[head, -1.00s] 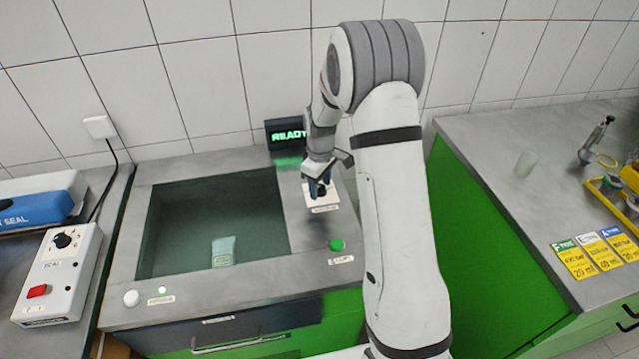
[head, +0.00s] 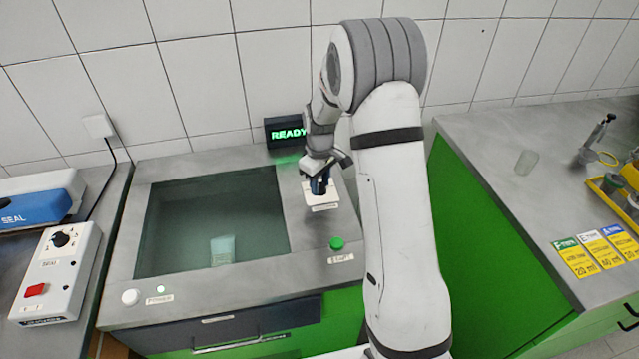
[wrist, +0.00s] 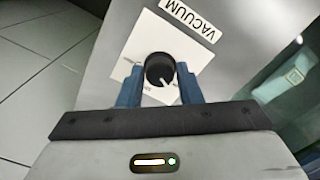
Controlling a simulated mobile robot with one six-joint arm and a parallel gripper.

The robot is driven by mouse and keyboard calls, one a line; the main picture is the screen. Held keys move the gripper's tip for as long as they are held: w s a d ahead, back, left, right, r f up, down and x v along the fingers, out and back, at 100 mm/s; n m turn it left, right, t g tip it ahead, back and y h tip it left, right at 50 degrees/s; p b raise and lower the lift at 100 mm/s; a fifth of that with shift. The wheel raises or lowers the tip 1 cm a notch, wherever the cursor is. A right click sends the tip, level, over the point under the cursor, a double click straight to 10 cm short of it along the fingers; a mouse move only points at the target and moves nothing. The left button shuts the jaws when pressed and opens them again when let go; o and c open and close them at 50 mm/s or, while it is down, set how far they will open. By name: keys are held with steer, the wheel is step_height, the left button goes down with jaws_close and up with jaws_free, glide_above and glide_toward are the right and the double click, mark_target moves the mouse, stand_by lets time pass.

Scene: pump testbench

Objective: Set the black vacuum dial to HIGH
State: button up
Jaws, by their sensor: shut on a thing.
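The black vacuum dial (wrist: 160,69) sits on a white square plate (wrist: 135,48) in the wrist view, with a "VACUUM" label (wrist: 187,19) beside it. A white pointer mark shows on the dial's lower right in that view. The blue fingers of my gripper (wrist: 158,72) are shut on the dial, one on each side. In the head view my gripper (head: 320,184) points down over the plate (head: 322,204) and hides most of the dial. I cannot read any setting marks around the dial.
A display (head: 287,132) behind the dial reads "READY" in green. A glass-covered chamber (head: 190,225) with a pale pouch inside lies left of the dial. A green button (head: 337,243) stands in front. A sealer control box (head: 58,270) is far left.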

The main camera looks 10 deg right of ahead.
steer(key=m+b, duration=0.1)
steer(key=m, duration=0.2)
steer(key=shift+f+m, duration=0.1)
steer(key=shift+m, duration=0.2)
steer(key=m+b, duration=0.1)
steer(key=m, duration=0.2)
steer(key=shift+m, duration=0.3)
steer(key=m+b, duration=0.2)
steer(key=m, duration=0.4)
steer(key=m+b, duration=0.1)
steer(key=m, duration=0.5)
steer(key=shift+m, duration=0.3)
steer(key=m, duration=0.6)
steer(key=shift+m+b, duration=0.3)
steer(key=shift+m, duration=0.1)
steer(key=o, duration=1)
steer(key=shift+c, duration=0.2)
steer(key=shift+r, duration=0.2)
